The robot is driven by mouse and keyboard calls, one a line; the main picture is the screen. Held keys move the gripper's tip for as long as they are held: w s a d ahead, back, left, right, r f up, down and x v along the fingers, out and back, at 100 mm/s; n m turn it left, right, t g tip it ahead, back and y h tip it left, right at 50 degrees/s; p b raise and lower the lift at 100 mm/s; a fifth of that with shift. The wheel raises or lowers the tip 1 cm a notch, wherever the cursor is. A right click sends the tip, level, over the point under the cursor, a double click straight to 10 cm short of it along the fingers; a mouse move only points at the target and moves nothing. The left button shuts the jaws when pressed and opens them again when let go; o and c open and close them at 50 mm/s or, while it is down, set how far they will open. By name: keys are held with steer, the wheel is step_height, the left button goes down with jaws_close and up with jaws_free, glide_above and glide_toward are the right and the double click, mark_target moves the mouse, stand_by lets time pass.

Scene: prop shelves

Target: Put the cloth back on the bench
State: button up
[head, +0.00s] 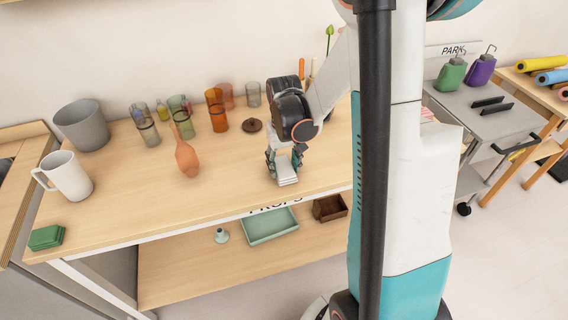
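The wooden-topped bench (225,188) with a lettered label on its front edge fills the left and middle of the head view. My gripper (284,163) points down over its front right part. A small white layered thing (287,178), which looks like a folded cloth, is between and below the fingertips, at or just above the bench top. The fingers are on either side of it; whether they grip it is too small to tell. A pinkish thing (428,115) shows partly behind my arm on the grey cart; I cannot tell what it is.
An orange vase (185,154), several coloured glasses, a brown lid (252,125), a white mug (67,177), a grey pot (82,125) and a green box (46,237) stand on the bench. A tray (270,226) lies below. The grey cart (490,118) stands right.

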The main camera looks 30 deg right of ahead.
mark_target(284, 166)
steer(key=o, duration=0.4)
steer(key=shift+c, duration=0.2)
step_height(284, 166, up, 12)
steer(key=p, duration=0.4)
steer(key=shift+r, duration=0.15)
